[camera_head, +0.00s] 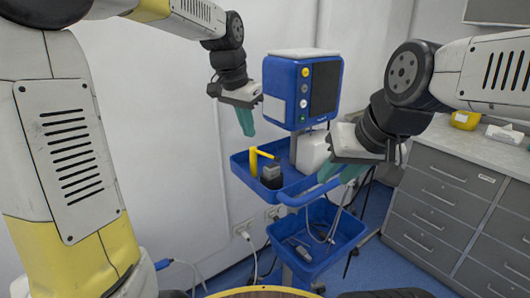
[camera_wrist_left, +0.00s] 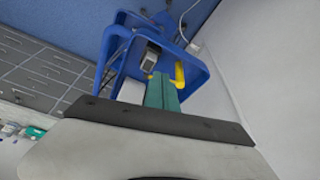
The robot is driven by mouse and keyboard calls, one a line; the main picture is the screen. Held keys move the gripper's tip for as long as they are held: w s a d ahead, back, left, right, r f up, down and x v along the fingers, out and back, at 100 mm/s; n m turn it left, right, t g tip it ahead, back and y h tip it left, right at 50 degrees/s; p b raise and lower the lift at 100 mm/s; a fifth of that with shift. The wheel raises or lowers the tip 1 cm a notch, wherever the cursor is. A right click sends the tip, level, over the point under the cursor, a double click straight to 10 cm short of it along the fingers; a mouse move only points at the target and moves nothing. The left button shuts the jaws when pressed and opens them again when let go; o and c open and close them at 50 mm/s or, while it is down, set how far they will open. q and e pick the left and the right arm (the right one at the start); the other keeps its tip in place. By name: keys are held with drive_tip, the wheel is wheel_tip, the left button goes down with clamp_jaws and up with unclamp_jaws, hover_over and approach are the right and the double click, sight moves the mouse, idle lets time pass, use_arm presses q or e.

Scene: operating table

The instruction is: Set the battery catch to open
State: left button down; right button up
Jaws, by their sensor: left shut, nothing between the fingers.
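A yellow lever-like part (camera_head: 254,161), likely the battery catch, stands upright with a bent top in the upper blue tray (camera_head: 236,169). A dark grey block (camera_head: 271,178), perhaps the battery, sits beside it. In the left wrist view the yellow part (camera_wrist_left: 180,74) and the block (camera_wrist_left: 151,57) lie just beyond my fingertips. My left gripper (camera_head: 246,122) is shut and empty, pointing down above the tray, apart from the yellow part. My right gripper (camera_head: 341,173) hangs at the tray's right side, its teal fingers apart with nothing visible between them.
A blue monitor (camera_head: 303,89) stands above the tray on the cart. A lower blue tray (camera_head: 317,241) holds small items and cables. A white container (camera_head: 311,152) stands behind the upper tray. Grey drawers (camera_head: 436,211) stand at the right; a white wall is behind.

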use_arm(q)
drive_tip(key=x, duration=0.4)
drive_tip(key=w+d+x, duration=0.1)
drive_tip(key=x, duration=0.2)
drive_tip(key=w+d+x, duration=0.1)
drive_tip(key=x, duration=0.3)
drive_tip(key=shift+r, duration=0.1)
drive_tip(key=shift+w+d, duration=0.35)
drive_tip(key=shift+w, duration=0.3)
use_arm(e)
drive_tip(key=shift+s+f, duration=0.2)
drive_tip(key=shift+s, duration=0.1)
use_arm(q)
drive_tip(key=shift+d, duration=0.15)
